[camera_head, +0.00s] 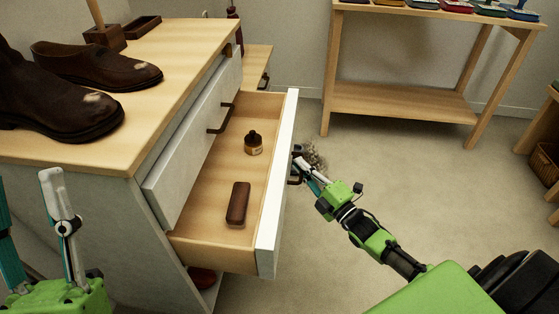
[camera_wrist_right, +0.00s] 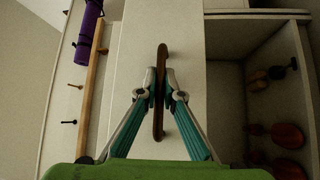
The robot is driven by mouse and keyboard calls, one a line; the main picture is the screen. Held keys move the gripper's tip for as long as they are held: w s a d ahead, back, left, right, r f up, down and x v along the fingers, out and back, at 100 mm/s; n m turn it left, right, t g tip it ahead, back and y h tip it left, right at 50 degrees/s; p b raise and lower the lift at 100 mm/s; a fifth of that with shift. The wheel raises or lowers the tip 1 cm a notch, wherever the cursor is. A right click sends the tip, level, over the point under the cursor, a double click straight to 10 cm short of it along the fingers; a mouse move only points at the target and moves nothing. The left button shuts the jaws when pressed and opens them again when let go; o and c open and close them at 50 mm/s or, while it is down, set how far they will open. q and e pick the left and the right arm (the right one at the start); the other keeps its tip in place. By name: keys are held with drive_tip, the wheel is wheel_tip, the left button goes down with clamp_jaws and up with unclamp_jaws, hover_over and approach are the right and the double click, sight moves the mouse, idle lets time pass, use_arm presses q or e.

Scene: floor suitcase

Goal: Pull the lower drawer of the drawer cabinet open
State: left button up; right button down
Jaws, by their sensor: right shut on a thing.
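The drawer cabinet (camera_head: 80,210) stands at the left with a wooden top and pale fronts. Its lower drawer (camera_head: 262,225) is pulled well out; its front shows in the right wrist view (camera_wrist_right: 185,40). A small dark bottle (camera_head: 253,145) and a brown oblong object (camera_head: 238,203) lie inside. The upper drawer (camera_head: 190,150) is shut, with a dark handle (camera_head: 222,118). My right gripper (camera_head: 298,165) is shut on the lower drawer's dark handle (camera_wrist_right: 160,115), one finger on each side. My left gripper (camera_head: 35,225) is open and empty at the lower left.
Dark brown shoes (camera_head: 100,70) stand on the cabinet top. A wooden shelf table (camera_head: 400,100) stands at the back. Red-brown items (camera_wrist_right: 288,135) sit in an open compartment below the drawer.

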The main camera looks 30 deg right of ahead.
use_arm(q)
drive_tip(key=shift+w+d+f+g+y, duration=0.15)
drive_tip(key=shift+w+f+g+y, duration=0.15)
drive_tip(key=shift+w+f+g, duration=0.35)
drive_tip(key=shift+w+d+f+g+y, duration=0.15)
drive_tip(key=shift+w+f+g+y, duration=0.2)
drive_tip(key=shift+w+f, duration=0.5)
use_arm(e)
drive_tip(key=shift+s+d+f, duration=0.1)
drive_tip(key=shift+s+d, duration=0.55)
drive_tip(key=shift+d, duration=0.25)
drive_tip(key=shift+s+d+f, duration=0.1)
drive_tip(key=shift+s+d, duration=0.55)
drive_tip(key=shift+d, duration=0.25)
use_arm(q)
drive_tip(key=shift+w+r, duration=0.15)
use_arm(e)
drive_tip(key=c, duration=2.2)
unclamp_jaws()
drive_tip(key=shift+r, duration=0.1)
drive_tip(key=shift+o, duration=0.2)
use_arm(q)
drive_tip(key=shift+h, duration=0.25)
use_arm(e)
drive_tip(key=v, duration=1.2)
